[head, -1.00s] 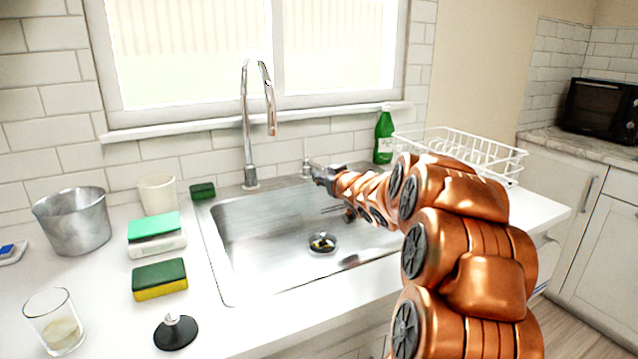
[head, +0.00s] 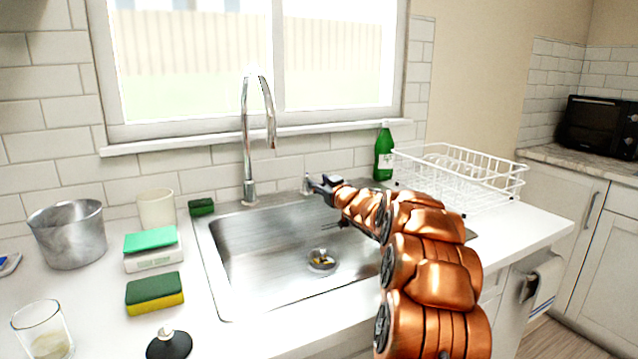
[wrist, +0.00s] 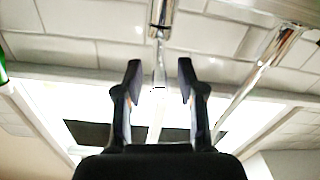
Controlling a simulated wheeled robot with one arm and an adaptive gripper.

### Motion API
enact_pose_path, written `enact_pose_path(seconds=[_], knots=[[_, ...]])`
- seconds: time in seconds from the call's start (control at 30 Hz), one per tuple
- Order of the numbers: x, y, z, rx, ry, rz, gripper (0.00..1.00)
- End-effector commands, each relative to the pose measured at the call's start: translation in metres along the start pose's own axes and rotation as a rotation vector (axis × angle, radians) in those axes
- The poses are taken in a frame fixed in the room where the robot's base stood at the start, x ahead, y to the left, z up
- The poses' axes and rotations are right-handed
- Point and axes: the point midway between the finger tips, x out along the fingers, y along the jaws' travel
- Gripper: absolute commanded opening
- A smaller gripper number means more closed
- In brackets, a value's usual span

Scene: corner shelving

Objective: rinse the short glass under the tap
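A short clear glass (head: 42,332) with a pale residue at its bottom stands on the counter at the lower left in the head view, far from my gripper. The curved chrome tap (head: 249,150) rises behind the sink (head: 265,285); no water stream shows. My gripper (head: 325,184) is above the back right of the sink, by a small chrome fitting (head: 306,184), perhaps the tap's handle. In the wrist view, which looks upside down, my gripper (wrist: 159,68) is open and empty. The chrome fitting (wrist: 162,14) shows beyond the gap between its fingers.
A dish rack (head: 490,187) and a green bottle (head: 384,155) stand to the right. A metal pot (head: 68,236), a cream cup (head: 157,208), sponges (head: 154,293) and a black stopper (head: 169,345) crowd the left counter. The sink basin is mostly clear.

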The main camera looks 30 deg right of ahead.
Motion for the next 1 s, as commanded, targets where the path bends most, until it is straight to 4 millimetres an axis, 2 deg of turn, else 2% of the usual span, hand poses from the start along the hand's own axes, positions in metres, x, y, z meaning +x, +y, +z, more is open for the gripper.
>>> enact_pose_path(seconds=[0.2, 0.5, 0.87, 1.0], knots=[[0.0105, 0.0, -0.0001, -0.001, 0.0, 0.001, 0.39], [0.0112, 0.0, 0.0002, 0.0, -0.001, 0.001, 0.39], [0.0111, 0.0, 0.0003, 0.0, -0.001, 0.001, 0.01], [0.0111, -0.0001, 0.0003, 0.0, -0.001, 0.001, 0.0]])
